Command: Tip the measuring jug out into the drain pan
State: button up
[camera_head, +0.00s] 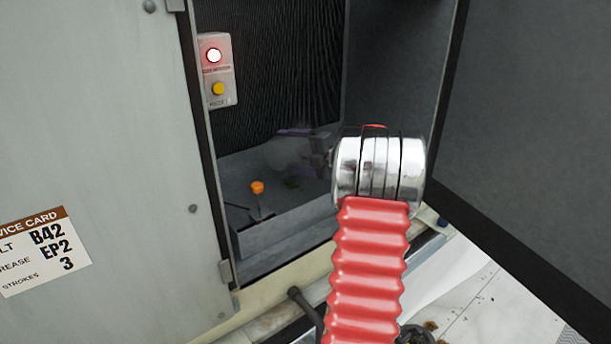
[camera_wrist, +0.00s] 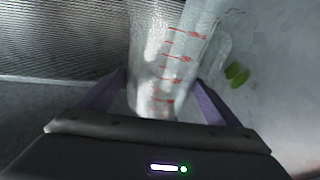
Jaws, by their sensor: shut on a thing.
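The clear measuring jug (camera_wrist: 165,75) with red graduation marks sits between the two purple fingers of my gripper (camera_wrist: 163,92), which is shut on it. In the head view the jug (camera_head: 283,153) is a faint, see-through shape at the end of my gripper (camera_head: 300,140), inside the cabinet opening. The grey drain pan (camera_head: 285,238) appears to be the low-walled tray at the bottom of the opening, below the jug. I cannot tell clearly how far the jug is tilted or whether it holds liquid.
A switch box (camera_head: 217,70) with a lit lamp and yellow button is on the left. The dark door (camera_head: 530,130) stands open at right. Dark ribbed pad (camera_head: 280,60) backs the opening.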

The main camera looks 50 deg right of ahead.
jog(key=shift+d+r, duration=0.1)
jog(key=shift+r, duration=0.1)
jog(key=shift+a+f+n, duration=0.5)
jog(key=shift+a+f, duration=0.1)
jog(key=shift+f, duration=0.15)
jog(key=shift+a+f+n+h, duration=0.2)
jog(key=shift+f+n+h, duration=0.3)
jog(key=shift+a, duration=0.15)
